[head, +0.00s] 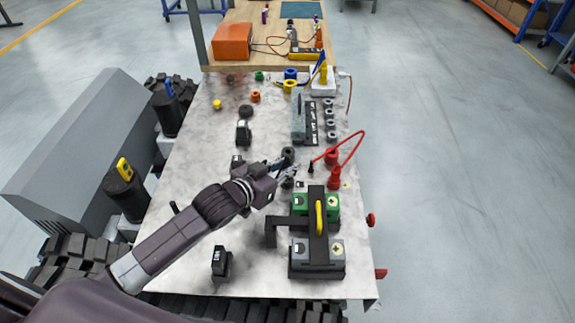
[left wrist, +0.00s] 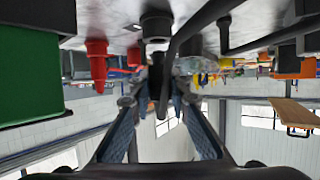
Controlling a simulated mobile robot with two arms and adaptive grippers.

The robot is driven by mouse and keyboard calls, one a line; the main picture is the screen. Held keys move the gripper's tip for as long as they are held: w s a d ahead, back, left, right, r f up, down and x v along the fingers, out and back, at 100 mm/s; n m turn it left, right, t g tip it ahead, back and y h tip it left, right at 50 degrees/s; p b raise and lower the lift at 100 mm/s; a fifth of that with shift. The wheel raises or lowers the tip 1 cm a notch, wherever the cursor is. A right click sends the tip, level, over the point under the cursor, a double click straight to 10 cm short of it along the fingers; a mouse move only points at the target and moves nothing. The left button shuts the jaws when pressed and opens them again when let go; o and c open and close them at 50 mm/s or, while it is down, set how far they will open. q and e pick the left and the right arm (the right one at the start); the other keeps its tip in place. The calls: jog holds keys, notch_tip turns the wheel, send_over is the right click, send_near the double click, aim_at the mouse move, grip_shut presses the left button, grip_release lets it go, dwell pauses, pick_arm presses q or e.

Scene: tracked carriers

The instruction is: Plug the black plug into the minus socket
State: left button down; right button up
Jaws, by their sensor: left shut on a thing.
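My left gripper (head: 288,169) is shut on a black plug, low over the pale table top. In the left wrist view the black plug (left wrist: 156,82) sits between the two fingers of the left gripper (left wrist: 158,104), and a black cable (left wrist: 190,32) bends away from it. A black socket (left wrist: 156,24) stands close by in that view; the plug appears apart from it. In the head view black posts, one of them (head: 287,183), stand just beside the fingertips. I cannot read which is marked minus. The plug is mostly hidden there by the gripper. My right gripper is not in view.
Red plugs (head: 335,178) with a looping red cable (head: 360,147) stand right of the gripper. A battery carrier (head: 316,272) with green and grey blocks and a yellow handle stands nearer. A small black block (head: 220,262) lies front left. Table space at left is mostly clear.

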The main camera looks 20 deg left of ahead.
pick_arm(q)
jog(key=shift+p, duration=0.3)
jog(key=shift+f+b, duration=0.5)
jog(key=shift+f, duration=0.6)
dwell(0.5)
jog(key=shift+p, duration=0.35)
dwell(0.4)
jog(key=shift+r+p, duration=0.1)
jog(key=shift+p, duration=0.25)
jog(key=shift+f, duration=0.4)
